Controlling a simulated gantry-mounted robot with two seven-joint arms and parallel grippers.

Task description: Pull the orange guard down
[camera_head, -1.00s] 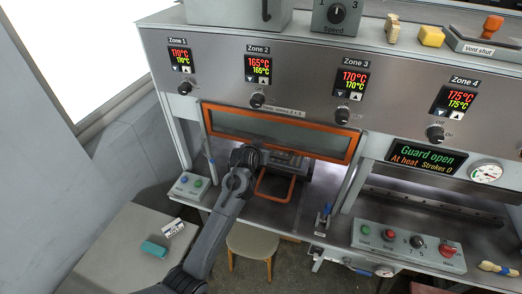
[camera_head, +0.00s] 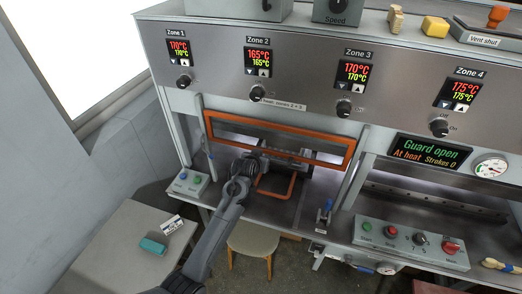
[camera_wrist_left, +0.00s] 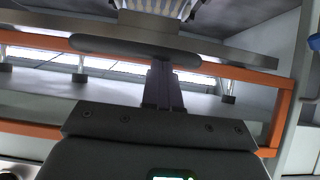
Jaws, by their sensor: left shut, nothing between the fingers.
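The orange guard (camera_head: 279,121) is a wide frame around a clear window, across the press opening below the temperature panel. In the left wrist view its orange frame (camera_wrist_left: 284,110) runs behind my gripper. My left gripper (camera_head: 255,156) is at the guard's lower edge, left of its middle; its fingertips are partly hidden by my wrist. In the left wrist view the shut fingers (camera_wrist_left: 163,72) point up to a dark rounded bar (camera_wrist_left: 120,46); I cannot tell whether they touch it. The display (camera_head: 430,150) reads "Guard open". My right gripper is not in view.
An orange loop handle (camera_head: 275,193) sits in the opening below the guard. A toggle clamp (camera_head: 324,214) and a button box (camera_head: 412,243) are to the right. A small button box (camera_head: 189,183) is left. A side table (camera_head: 120,235) and a stool (camera_head: 254,238) stand below.

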